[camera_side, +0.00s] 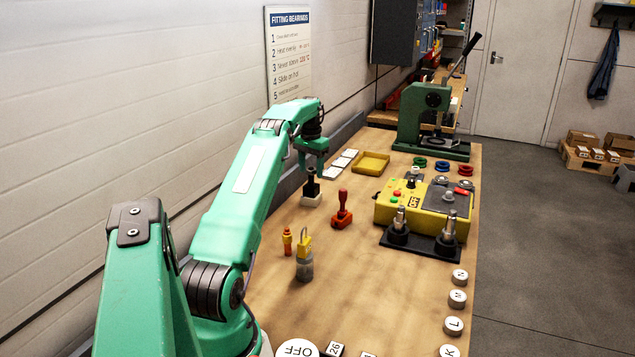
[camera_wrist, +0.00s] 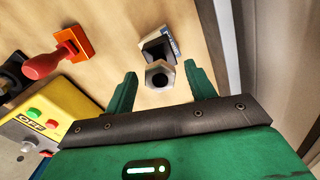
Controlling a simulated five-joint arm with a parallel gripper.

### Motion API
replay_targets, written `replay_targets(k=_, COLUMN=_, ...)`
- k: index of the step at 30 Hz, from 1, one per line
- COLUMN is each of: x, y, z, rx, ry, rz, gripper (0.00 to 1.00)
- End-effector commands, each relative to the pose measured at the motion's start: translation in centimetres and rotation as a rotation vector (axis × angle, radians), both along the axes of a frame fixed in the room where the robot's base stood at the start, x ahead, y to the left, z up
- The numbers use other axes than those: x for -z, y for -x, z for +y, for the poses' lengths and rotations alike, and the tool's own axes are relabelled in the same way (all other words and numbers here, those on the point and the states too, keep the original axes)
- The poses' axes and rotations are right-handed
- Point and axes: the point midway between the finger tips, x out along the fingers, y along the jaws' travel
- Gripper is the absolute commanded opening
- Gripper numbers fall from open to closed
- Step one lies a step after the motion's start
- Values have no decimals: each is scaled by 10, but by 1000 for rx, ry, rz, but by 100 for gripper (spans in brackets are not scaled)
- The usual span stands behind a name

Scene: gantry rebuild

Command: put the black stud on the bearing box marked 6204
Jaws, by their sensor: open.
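A black stud (camera_side: 311,184) stands upright on a small white box (camera_side: 312,198) beneath my gripper in the side view. In the wrist view the stud (camera_wrist: 159,76) shows end-on, with a six-sided pale top and a dark hole. The box (camera_wrist: 171,42) shows beside it with a blue and white label; I cannot read its number. My gripper (camera_side: 312,158) is open and just above the stud, with its fingers pointing down. In the wrist view the fingers (camera_wrist: 160,80) lie apart on either side of the stud, and I cannot tell whether they touch it.
A red stamp (camera_side: 342,212) stands to the right, and a yellow control box (camera_side: 385,207) lies beyond it. White cards (camera_side: 343,158) and a yellow tray (camera_side: 371,161) lie behind.

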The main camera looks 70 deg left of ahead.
Motion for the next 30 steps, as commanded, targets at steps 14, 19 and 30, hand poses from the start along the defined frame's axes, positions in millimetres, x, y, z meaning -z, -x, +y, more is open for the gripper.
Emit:
replay_targets(k=14, x=-62, y=0, z=0, rx=0, ry=-2, rz=-1, gripper=55)
replay_targets(k=19, x=-69, y=-1, z=1, rx=0, ry=0, rz=0, gripper=55)
replay_targets(k=30, x=-83, y=-1, z=1, rx=0, ry=0, rz=0, gripper=55)
